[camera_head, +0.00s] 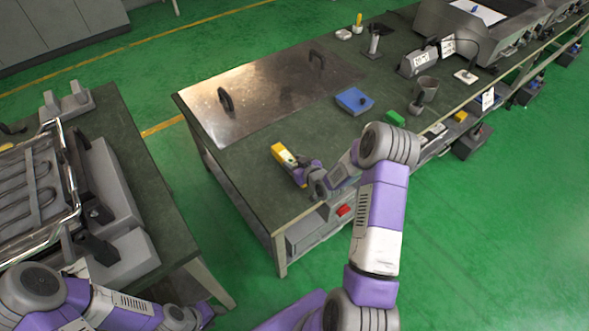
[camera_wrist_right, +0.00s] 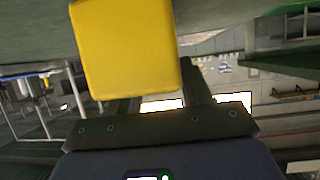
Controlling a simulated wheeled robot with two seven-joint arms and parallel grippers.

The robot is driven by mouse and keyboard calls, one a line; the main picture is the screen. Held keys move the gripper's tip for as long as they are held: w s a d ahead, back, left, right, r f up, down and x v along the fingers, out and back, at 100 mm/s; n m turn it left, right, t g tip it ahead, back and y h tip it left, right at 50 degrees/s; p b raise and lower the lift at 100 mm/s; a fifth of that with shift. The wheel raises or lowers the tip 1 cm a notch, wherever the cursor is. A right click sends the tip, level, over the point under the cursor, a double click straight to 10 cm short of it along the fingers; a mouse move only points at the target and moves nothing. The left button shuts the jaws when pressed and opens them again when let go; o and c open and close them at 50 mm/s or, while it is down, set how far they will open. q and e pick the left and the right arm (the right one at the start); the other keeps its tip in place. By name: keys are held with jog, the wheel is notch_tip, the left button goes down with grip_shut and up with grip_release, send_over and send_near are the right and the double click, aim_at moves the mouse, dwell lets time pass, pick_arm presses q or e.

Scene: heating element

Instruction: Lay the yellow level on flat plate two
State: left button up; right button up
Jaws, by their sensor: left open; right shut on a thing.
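The yellow level (camera_head: 284,154) is in my right gripper (camera_head: 294,164), at the near side of the green-topped table. The gripper is shut on it. In the right wrist view, the yellow level (camera_wrist_right: 125,50) fills the upper middle, and its far part is hidden. A shiny flat metal plate (camera_head: 265,95) with two dark handles lies on the table, beyond the level; no number can be read on it. The level is apart from the plate in the head view. My left arm is at the bottom left, but its fingers do not show.
A blue block (camera_head: 354,101), a green block (camera_head: 394,118) and a grey funnel-like part (camera_head: 424,90) stand right of the plate. A wire rack (camera_head: 40,185) is on the left table (camera_head: 140,190). Bare table top (camera_head: 245,170) lies in front of the plate.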

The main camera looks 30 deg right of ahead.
jog(key=shift+f, duration=1.2)
jog(key=shift+f+b, duration=0.2)
jog(key=shift+b, duration=0.25)
jog(key=o, duration=1.2)
